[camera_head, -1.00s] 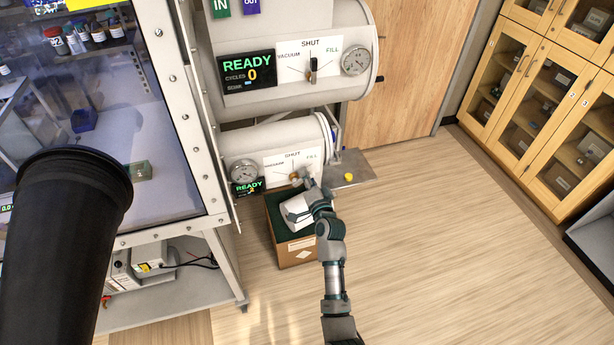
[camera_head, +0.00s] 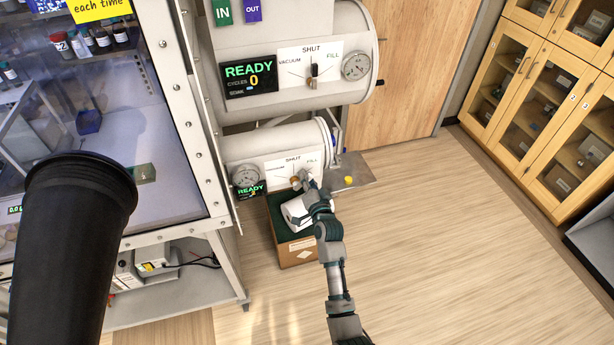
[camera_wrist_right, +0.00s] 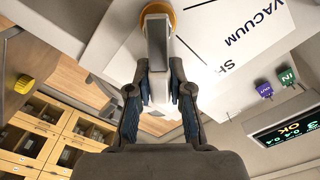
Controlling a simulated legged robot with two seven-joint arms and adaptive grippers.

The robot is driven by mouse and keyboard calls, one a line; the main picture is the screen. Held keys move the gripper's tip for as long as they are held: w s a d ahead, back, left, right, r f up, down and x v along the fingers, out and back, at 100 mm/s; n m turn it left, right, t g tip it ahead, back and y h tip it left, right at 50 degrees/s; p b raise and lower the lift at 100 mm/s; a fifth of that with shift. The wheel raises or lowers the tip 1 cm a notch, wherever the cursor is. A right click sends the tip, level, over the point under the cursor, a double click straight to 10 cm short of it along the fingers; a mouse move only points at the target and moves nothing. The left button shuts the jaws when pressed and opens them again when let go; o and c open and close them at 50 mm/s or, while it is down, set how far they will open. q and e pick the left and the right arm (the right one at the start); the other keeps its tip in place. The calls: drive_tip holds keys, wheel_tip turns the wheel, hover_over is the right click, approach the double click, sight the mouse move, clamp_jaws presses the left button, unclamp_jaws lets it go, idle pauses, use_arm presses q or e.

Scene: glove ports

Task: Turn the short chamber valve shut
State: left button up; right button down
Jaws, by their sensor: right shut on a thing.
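The short chamber (camera_head: 268,144) is the lower white cylinder, with a gauge, a READY display and a white plate marked VACUUM, SHUT and FILL. Its valve handle (camera_head: 296,182) sits on that plate, largely hidden by my right gripper (camera_head: 305,181). In the right wrist view the handle (camera_wrist_right: 157,50) is a grey lever on an orange-brown hub, and my right gripper (camera_wrist_right: 160,95) has its fingers closed on both sides of it. Which mark the handle points at cannot be told. My left gripper is not in view.
The long chamber (camera_head: 290,115) above has its own valve lever (camera_head: 313,75) and a READY 0 display (camera_head: 249,76). A cardboard box (camera_head: 297,251) with a white object stands below the short chamber. A glove port sleeve (camera_head: 75,240) fills the lower left. Open floor lies right.

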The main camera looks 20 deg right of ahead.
sight(294, 169)
drive_tip(key=n+p, duration=0.1)
drive_tip(key=r+n+p, duration=0.1)
drive_tip(key=n, duration=0.1)
drive_tip(key=shift+a+r, duration=0.3)
drive_tip(key=shift+a+r+n+p, duration=0.2)
drive_tip(key=shift+a+n+p, duration=0.15)
drive_tip(key=shift+n+p, duration=0.5)
drive_tip(key=shift+a+r+n+p, duration=0.15)
drive_tip(key=shift+a+n+p, duration=0.45)
drive_tip(key=shift+n, duration=0.45)
drive_tip(key=shift+a+n+p, duration=0.35)
drive_tip(key=shift+n+p, duration=0.1)
drive_tip(key=shift+n, duration=0.65)
drive_tip(key=shift+a, duration=0.1)
drive_tip(key=c, duration=1)
unclamp_jaws()
drive_tip(key=shift+c, duration=0.2)
drive_tip(key=shift+s, duration=0.1)
drive_tip(key=shift+f, duration=0.2)
